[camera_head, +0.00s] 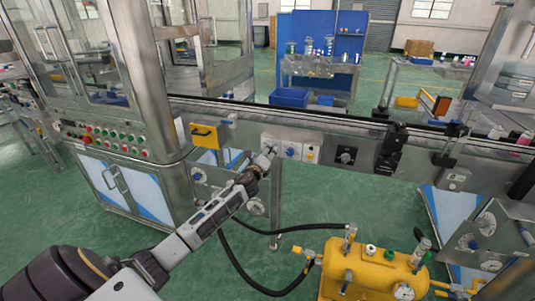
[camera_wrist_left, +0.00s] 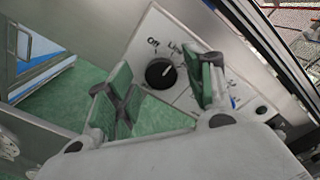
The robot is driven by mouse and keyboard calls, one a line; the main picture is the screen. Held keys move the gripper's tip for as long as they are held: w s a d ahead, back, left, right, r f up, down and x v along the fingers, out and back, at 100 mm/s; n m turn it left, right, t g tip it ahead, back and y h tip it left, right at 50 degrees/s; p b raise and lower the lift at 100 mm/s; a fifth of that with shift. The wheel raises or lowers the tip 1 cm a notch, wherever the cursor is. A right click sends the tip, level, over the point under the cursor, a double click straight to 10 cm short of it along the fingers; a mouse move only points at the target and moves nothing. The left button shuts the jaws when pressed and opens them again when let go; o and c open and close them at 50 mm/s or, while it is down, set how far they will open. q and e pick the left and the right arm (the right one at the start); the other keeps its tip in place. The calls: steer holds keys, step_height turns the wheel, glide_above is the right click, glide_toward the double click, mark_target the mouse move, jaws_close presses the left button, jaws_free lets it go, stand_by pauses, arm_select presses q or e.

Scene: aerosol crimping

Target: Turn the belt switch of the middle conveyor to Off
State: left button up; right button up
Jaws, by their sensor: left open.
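A pale pointer mark seems to sit on the knob's upper right. My left gripper (camera_wrist_left: 158,90) is open, with green-padded fingers on either side of the knob in this view; contact cannot be told. In the head view, my left gripper (camera_head: 266,156) is at the left end of the switch panel (camera_head: 300,158) and hides the knob. My right gripper is not in view.
A blue knob (camera_head: 291,151) sits just right of my gripper. A yellow bracket (camera_head: 204,134) is to its left, and a black dial (camera_head: 346,155) farther right. The conveyor rail (camera_head: 330,122) runs above. A yellow tank (camera_head: 372,272) with hoses stands below right.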

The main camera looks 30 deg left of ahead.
arm_select(q)
steer(key=shift+w, duration=0.2)
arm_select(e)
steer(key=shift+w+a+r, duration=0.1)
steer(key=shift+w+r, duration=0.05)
arm_select(q)
steer(key=c, duration=1)
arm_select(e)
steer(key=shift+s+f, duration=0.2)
arm_select(q)
steer(key=shift+n, duration=0.4)
steer(key=shift+a+f+n+p, duration=0.1)
steer(key=shift+n+p, duration=0.25)
steer(key=shift+n, duration=2)
steer(key=shift+f+n+p, duration=0.1)
steer(key=shift+n+p, duration=0.2)
steer(key=shift+n, duration=2.05)
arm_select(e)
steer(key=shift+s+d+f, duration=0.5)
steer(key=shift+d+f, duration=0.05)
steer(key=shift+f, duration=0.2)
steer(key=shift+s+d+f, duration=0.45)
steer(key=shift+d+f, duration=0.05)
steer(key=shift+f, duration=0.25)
